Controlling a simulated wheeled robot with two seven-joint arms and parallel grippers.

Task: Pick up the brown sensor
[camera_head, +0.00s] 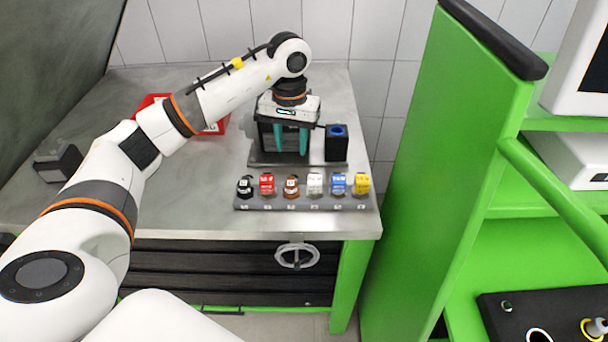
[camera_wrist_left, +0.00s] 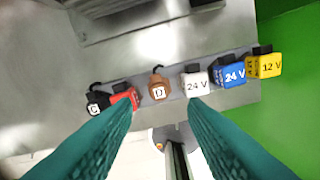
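The brown sensor (camera_head: 291,186) stands third from the left in a row of coloured sensors on a grey rack (camera_head: 306,207) near the bench's front edge. In the left wrist view the brown sensor (camera_wrist_left: 159,88) shows its labelled face, beyond and between the two teal fingertips. My left gripper (camera_head: 291,151) points down above and behind the row, with its fingers apart and nothing between them. It also shows in the left wrist view (camera_wrist_left: 163,104). My right gripper is not in view.
Black (camera_head: 245,187) and red (camera_head: 267,184) sensors stand left of the brown one; white (camera_head: 315,184), blue (camera_head: 338,184) and yellow (camera_head: 361,184) stand right. A black box with a blue top (camera_head: 337,145) is behind. A green frame (camera_head: 440,150) rises on the right.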

